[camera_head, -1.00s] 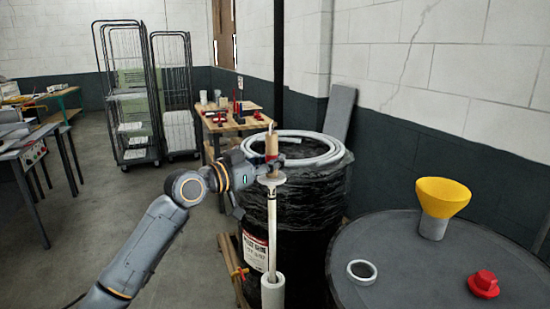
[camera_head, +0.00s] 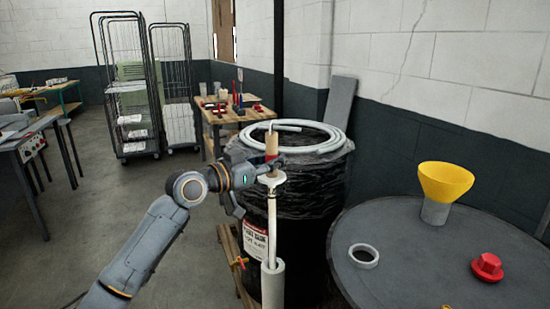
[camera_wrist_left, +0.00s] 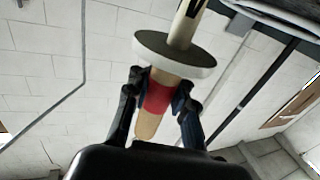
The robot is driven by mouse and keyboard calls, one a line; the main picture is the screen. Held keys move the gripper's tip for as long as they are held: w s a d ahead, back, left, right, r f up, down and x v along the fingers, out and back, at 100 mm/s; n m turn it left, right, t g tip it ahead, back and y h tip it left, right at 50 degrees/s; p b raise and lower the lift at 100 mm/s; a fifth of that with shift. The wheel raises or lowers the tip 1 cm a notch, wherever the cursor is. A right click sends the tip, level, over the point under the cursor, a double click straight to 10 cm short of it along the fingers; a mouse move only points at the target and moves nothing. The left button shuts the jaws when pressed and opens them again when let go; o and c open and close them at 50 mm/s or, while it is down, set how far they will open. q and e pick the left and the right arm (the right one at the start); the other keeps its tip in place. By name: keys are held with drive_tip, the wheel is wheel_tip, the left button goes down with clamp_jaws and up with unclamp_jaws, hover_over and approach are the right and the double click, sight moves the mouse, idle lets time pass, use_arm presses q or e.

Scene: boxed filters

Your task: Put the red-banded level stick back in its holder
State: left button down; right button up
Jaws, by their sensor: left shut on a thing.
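The level stick has a tan handle (camera_head: 271,143) with a red band, a pale disc below it and a long white rod (camera_head: 272,225). It stands nearly upright in the head view. My left gripper (camera_head: 268,166) is shut on the handle at the red band, which also shows between the fingers (camera_wrist_left: 159,97) in the left wrist view. The holder looks like a pale upright tube (camera_head: 273,287) in front of the black-wrapped drum. The rod's lower end meets the tube's mouth and its tip is hidden, seemingly inside. My right gripper is not in view.
The black-wrapped drum (camera_head: 315,195) with a coiled pale hose (camera_head: 335,141) on top stands right behind the stick. A grey drum top (camera_head: 430,265) at right carries a yellow funnel (camera_head: 445,181), a red cap (camera_head: 487,266) and a ring (camera_head: 364,256). Open floor lies left.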

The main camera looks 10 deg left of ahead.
sight(275, 179)
use_arm(q)
drive_tip(key=shift+f+b, duration=1.6)
drive_tip(key=shift+f, duration=0.9)
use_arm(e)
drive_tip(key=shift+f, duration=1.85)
